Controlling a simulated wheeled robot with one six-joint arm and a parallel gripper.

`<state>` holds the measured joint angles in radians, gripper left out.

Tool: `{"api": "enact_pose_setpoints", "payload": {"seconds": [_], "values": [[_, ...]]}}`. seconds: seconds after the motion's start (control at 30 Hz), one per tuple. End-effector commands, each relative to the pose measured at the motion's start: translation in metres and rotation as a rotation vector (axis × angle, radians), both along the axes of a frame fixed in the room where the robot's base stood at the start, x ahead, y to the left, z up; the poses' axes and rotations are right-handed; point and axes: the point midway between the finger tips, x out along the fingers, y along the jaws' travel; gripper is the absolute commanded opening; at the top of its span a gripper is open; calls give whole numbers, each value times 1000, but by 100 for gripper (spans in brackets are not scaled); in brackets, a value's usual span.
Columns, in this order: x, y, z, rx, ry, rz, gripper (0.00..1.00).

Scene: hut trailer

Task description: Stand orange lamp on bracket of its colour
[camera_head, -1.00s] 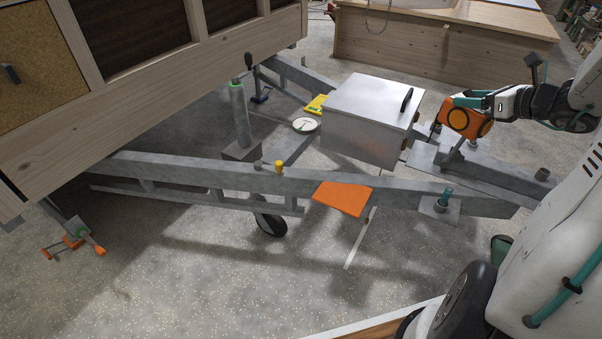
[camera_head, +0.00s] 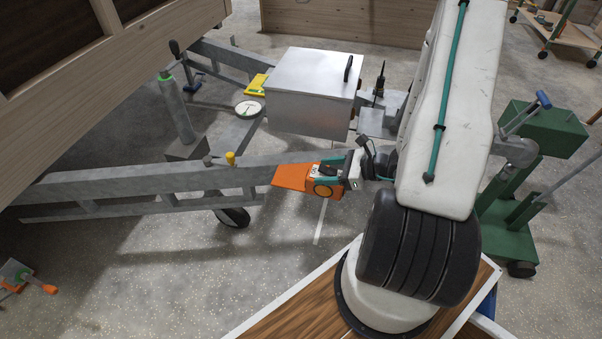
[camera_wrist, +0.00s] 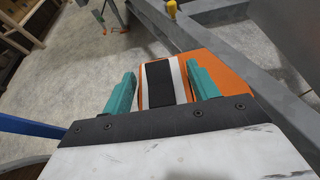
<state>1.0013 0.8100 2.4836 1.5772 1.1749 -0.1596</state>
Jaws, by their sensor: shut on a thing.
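The orange lamp (camera_head: 325,192) is held between the teal fingers of my gripper (camera_head: 328,175). In the wrist view the lamp (camera_wrist: 158,86) shows a black-and-white face between the two fingers (camera_wrist: 160,88). The flat orange bracket (camera_head: 291,177) sticks out from the near beam of the trailer frame. The lamp is at the bracket's right end and covers part of it. The bracket (camera_wrist: 222,72) also shows just beyond the lamp in the wrist view. I cannot tell whether lamp and bracket touch.
A metal box (camera_head: 312,88) stands on the frame behind the bracket. A yellow bracket (camera_head: 258,84) and a round white dial (camera_head: 247,108) are left of it. A yellow-capped post (camera_head: 230,159) rises from the near beam (camera_head: 130,182). A green wheeled stand (camera_head: 515,185) is at right.

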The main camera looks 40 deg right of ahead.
Motion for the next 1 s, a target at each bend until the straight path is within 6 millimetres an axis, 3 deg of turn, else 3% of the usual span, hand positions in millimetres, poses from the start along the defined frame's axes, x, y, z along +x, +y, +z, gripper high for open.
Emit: {"api": "enact_pose_setpoints", "payload": {"seconds": [0.1, 0.27, 0.7, 0.83, 1.0], "values": [[-14, 21, -15, 2, 1, 25, 15], [-7, 24, -22, -5, -3, 40, 15], [96, -24, -32, -7, -4, 40, 15], [117, -34, -34, -6, -3, 39, 15], [127, -39, -36, -4, -2, 37, 15]]}}
